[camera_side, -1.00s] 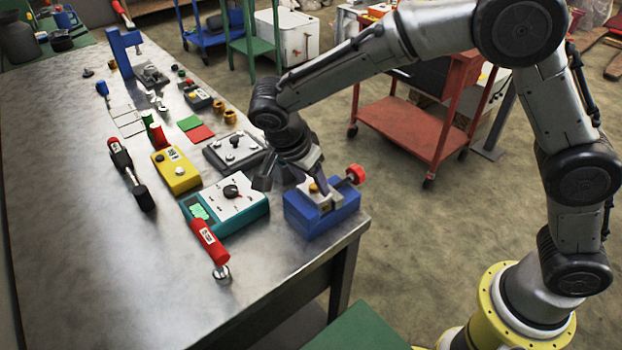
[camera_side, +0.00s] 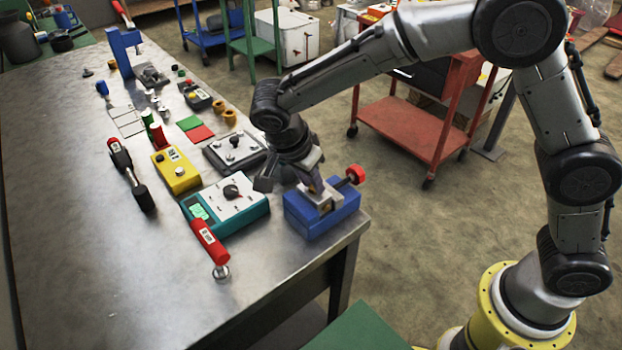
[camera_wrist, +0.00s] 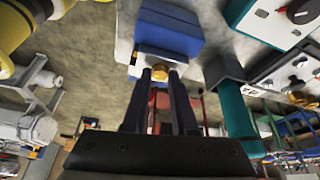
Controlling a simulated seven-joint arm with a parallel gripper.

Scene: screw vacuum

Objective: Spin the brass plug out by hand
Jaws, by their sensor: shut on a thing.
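The brass plug (camera_wrist: 159,74) shows as a small gold disc between my two fingertips in the wrist view. My gripper (camera_wrist: 160,76) is shut on it, with the fingers on either side. The plug is at a metal fitting on a blue block (camera_side: 322,214) at the near right corner of the bench; the block also shows in the wrist view (camera_wrist: 168,32). In the side view my gripper (camera_side: 315,190) points down onto the top of the block, and its fingers mostly hide the plug. How deep the plug sits cannot be told.
A red knob (camera_side: 356,174) sticks out at the block's right. A teal meter box (camera_side: 245,205) stands close on the left, with a red-handled tool (camera_side: 209,242) in front. A grey box (camera_side: 232,150) is behind. Bare bench (camera_side: 100,260) lies at the front left.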

